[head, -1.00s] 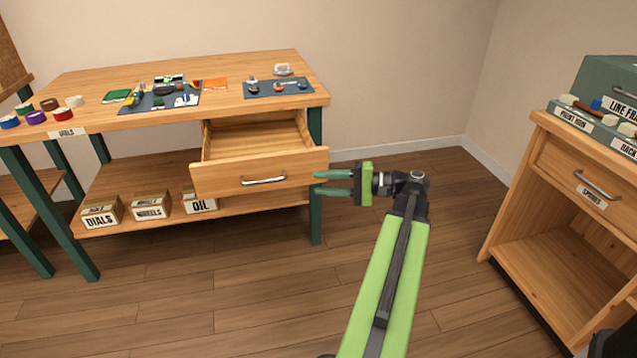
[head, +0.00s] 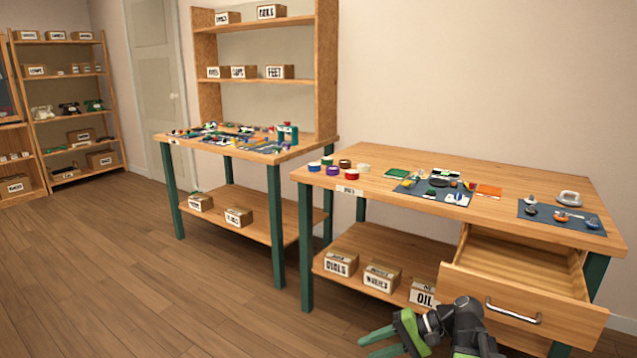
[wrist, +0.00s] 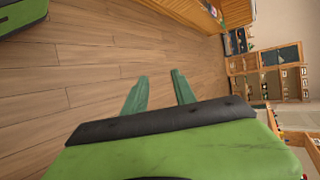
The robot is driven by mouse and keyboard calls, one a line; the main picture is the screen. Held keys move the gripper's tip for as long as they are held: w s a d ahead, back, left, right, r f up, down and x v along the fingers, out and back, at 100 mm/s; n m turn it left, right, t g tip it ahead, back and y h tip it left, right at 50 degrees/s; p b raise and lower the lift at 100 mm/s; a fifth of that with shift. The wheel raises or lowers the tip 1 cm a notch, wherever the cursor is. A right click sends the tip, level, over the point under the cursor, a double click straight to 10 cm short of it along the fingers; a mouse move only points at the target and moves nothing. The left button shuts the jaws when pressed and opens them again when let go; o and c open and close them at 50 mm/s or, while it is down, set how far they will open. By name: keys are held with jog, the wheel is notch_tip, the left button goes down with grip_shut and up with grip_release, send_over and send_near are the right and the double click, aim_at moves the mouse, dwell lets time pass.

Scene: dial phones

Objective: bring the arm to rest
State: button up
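My gripper (head: 380,342) is low at the bottom of the head view, in front of the workbench with the open drawer. Its green fingers point left. In the wrist view the two fingers (wrist: 160,90) stand apart with bare floor between them, and nothing is held. The wooden drawer (head: 520,305) is pulled out and looks empty in the part that shows. My wrist is in front of the bench's lower part, left of the drawer front; I cannot tell whether they touch.
The right workbench (head: 480,212) carries tape rolls, mats and small parts. Boxes marked DIALS (head: 341,263), WHEELS (head: 381,277) and OIL (head: 422,293) stand on its lower shelf. A second bench (head: 255,155) and a shelf rack (head: 70,100) stand farther left. The wooden floor (head: 150,290) at left is clear.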

jog(key=s+a+f+n+g+h, duration=0.35)
jog(key=a+f+h, duration=0.25)
jog(key=a+f, duration=0.25)
jog(key=w+d+f+t+h, duration=0.1)
jog(key=d+f+t+h, duration=0.15)
jog(key=d+h, duration=0.45)
notch_tip(320, 180, up, 36)
jog(key=d+n+y+p, duration=0.1)
jog(key=d+p, duration=0.1)
jog(key=p, duration=3.4)
jog(key=shift+w+d+g+y, duration=0.2)
jog(key=shift+d+g+y, duration=0.05)
jog(key=shift+g+y, duration=0.05)
